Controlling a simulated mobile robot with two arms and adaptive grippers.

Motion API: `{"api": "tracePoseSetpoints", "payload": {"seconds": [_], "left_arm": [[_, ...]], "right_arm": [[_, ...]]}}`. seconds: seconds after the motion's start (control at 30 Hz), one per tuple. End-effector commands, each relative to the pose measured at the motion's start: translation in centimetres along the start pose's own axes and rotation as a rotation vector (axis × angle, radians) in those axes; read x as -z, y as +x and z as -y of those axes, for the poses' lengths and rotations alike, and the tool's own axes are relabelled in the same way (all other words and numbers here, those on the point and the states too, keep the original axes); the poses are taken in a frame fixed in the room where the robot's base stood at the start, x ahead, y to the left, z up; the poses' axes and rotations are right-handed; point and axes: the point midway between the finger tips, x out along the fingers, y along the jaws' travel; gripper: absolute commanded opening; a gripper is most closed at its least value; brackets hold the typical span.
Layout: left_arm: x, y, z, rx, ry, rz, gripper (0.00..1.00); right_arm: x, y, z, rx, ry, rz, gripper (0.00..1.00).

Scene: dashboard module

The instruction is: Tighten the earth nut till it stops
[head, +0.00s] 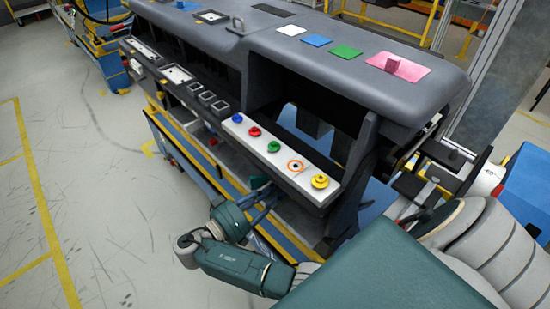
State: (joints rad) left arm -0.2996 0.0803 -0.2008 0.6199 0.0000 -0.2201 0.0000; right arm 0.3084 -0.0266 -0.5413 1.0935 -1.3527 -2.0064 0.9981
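The grey dashboard module (345,65) stands on a blue and yellow stand. I cannot make out the earth nut for sure. A white strip (262,158) on the module's front carries blue, red, green, orange-ringed and yellow (320,181) round parts; I cannot tell whether any is the nut. My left gripper (264,191) is below this strip, reaching toward the module's open underside. Its fingertips are small and partly hidden, and their opening is unclear. My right gripper (408,187) is beside the module's right end, partly hidden by my own arm; its opening is unclear.
White, blue, green and pink (398,66) pads lie on the module's top, with a block on the pink one. A blue box (527,187) is at the right. The floor at the left (95,190) is clear, with yellow lines.

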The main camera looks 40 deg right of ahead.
Motion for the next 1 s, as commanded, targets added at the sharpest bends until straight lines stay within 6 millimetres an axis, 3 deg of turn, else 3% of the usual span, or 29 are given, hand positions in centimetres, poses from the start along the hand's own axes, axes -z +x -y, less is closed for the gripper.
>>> {"api": "tracePoseSetpoints", "payload": {"seconds": [0.17, 0.2, 0.23, 0.5, 0.67, 0.77, 1.0], "left_arm": [[0.0, -0.1, 0.0, 0.000, 0.000, 0.000, 0.31], [0.0, -0.1, 0.0, 0.000, 0.000, 0.000, 0.31], [0.0, -0.1, 0.0, 0.000, 0.000, 0.000, 0.31], [-0.1, -0.1, 0.1, 0.001, -0.002, 0.001, 0.31], [0.0, -1.4, 0.1, 0.001, -0.002, 0.001, 0.31], [0.2, -3.0, 0.1, 0.001, -0.001, 0.001, 0.31], [0.6, -6.5, 0.1, 0.000, -0.001, 0.000, 0.31]], "right_arm": [[0.4, 0.3, -0.1, -0.006, 0.006, -0.006, 0.00], [0.4, 0.3, -0.1, -0.005, 0.006, -0.006, 0.28], [0.4, 0.3, -0.1, -0.005, 0.006, -0.005, 0.30], [0.2, 0.1, -0.1, -0.002, -0.001, -0.003, 0.30], [0.5, 0.1, -0.3, -0.002, -0.079, -0.005, 0.30], [0.7, 0.1, -0.6, -0.005, -0.207, -0.008, 0.30], [0.7, 0.1, -0.5, -0.010, -0.712, -0.020, 0.30]]}}
